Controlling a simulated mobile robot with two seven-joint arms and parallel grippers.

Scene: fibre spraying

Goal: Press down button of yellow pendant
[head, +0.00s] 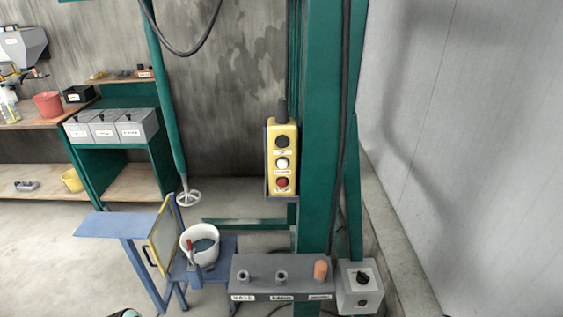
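The yellow pendant (269,168) hangs upright against the green column in the head view, with a dark cable boot on top. Its face has a black button (282,141) at the top, a white button (282,163) in the middle and a red button (282,182) at the bottom. Small labels sit under the buttons, too small to read surely.
The green column (322,130) stands right of the pendant. Below are a grey control box (262,266) with an orange knob, a switch box (358,290), a white bucket (201,233) and a blue stand (112,225). Shelves stand at left. Space left of the pendant is clear.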

